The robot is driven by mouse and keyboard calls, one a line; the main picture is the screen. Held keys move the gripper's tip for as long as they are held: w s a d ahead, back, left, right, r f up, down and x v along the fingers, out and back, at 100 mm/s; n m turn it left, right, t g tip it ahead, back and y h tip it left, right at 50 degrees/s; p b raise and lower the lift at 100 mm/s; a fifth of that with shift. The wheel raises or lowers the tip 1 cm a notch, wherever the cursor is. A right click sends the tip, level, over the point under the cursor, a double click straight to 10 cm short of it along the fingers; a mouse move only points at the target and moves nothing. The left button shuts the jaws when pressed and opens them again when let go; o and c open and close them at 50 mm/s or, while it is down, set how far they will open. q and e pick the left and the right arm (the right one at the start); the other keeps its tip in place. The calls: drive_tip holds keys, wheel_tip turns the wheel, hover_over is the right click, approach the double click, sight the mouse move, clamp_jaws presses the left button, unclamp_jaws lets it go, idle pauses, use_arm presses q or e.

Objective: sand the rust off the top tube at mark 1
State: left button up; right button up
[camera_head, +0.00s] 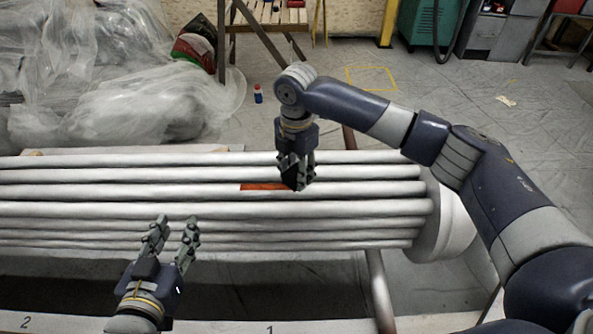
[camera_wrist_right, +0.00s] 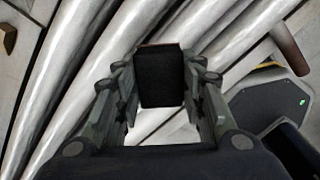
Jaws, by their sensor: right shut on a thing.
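The silver tubes lie side by side across the head view. An orange-brown rust patch (camera_head: 258,187) shows on one of the upper tubes (camera_head: 345,189). My right gripper (camera_head: 297,168) points down over this tube, at the patch's right end. It is shut on a black sanding block (camera_wrist_right: 160,80), which fills the gap between its fingers in the right wrist view. The block's lower end is at or just above the tube; I cannot tell whether it touches. The block and fingers hide part of the tube. My left gripper (camera_head: 174,226) is open and empty above the lower tubes.
A number 1 (camera_head: 269,330) and a number 2 (camera_head: 25,323) are marked on the pale front edge. A large white round end piece (camera_head: 452,222) closes the tubes at right. Plastic sheeting (camera_head: 110,75), a small bottle (camera_head: 258,94) and a wooden stepladder (camera_head: 262,35) stand behind.

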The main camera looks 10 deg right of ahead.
use_arm(q)
drive_tip(key=shift+s+a+f, duration=0.1)
drive_tip(key=shift+f, duration=0.15)
use_arm(e)
drive_tip(key=shift+f, duration=0.7)
use_arm(q)
drive_tip(key=shift+s+f+g, duration=0.15)
drive_tip(key=shift+f+g, duration=0.1)
drive_tip(key=shift+g, duration=0.05)
use_arm(e)
drive_tip(key=shift+f, duration=0.25)
